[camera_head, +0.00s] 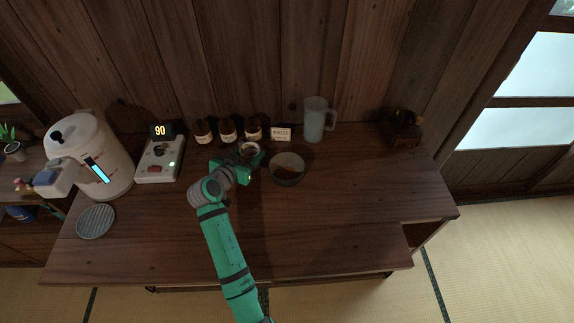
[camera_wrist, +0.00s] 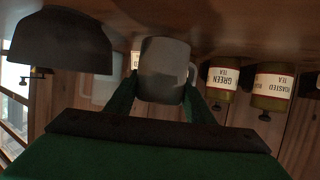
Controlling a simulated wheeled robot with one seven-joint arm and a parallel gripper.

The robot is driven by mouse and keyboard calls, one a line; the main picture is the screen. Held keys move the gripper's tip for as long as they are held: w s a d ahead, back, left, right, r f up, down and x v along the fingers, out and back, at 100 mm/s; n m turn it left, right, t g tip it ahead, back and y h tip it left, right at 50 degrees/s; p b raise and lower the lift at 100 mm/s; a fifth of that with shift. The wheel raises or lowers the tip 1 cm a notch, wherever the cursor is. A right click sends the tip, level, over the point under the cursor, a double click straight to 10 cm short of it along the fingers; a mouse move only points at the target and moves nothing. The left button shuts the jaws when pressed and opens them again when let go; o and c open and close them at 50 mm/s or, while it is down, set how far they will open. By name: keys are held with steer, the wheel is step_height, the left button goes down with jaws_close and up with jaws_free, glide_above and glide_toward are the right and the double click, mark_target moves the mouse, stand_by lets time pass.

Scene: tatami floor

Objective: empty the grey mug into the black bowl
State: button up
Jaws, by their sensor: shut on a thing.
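The grey mug (camera_head: 249,150) is held in my gripper (camera_head: 246,160), left of the black bowl. In the wrist view, which is upside down, the mug (camera_wrist: 165,68) sits between the two green fingers (camera_wrist: 160,100), its handle to the right. It looks about upright; its rim faces up in the head view, with something dark inside. I cannot tell whether its base touches the table. The black bowl (camera_head: 287,178) stands upright on the table, close beside the mug and apart from it. It shows dark at upper left in the wrist view (camera_wrist: 60,45). A brown patch shows inside it.
Several labelled tea jars (camera_head: 228,130) and a small sign (camera_head: 281,134) stand behind the mug. A clear pitcher (camera_head: 315,122) stands behind the bowl. A kettle (camera_head: 95,155), a control box (camera_head: 160,160) and a round coaster (camera_head: 96,221) are left. The table's front right (camera_head: 350,225) is clear.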

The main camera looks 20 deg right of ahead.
steer(key=shift+w, duration=0.1)
steer(key=shift+s+d+r, duration=0.1)
steer(key=shift+s+d, duration=0.2)
steer(key=shift+s, duration=0.1)
steer(key=shift+s+d+r+m+t+y, duration=0.15)
steer(key=shift+s+m+t+y, duration=0.15)
steer(key=shift+m, duration=0.3)
steer(key=r, duration=0.1)
steer(key=r+m, duration=0.1)
steer(key=s+d+r, duration=0.1)
steer(key=shift+d+r+t+y, duration=0.1)
steer(key=shift+r+t+y, duration=0.2)
steer(key=shift+t, duration=0.1)
steer(key=m, duration=0.1)
steer(key=s+d+r+m+t, duration=0.1)
steer(key=s+d+m+y, duration=0.1)
steer(key=shift+s+d+r+m+t, duration=0.15)
steer(key=shift+d+r+m+t, duration=0.15)
steer(key=shift+t, duration=0.1)
steer(key=shift+s, duration=0.1)
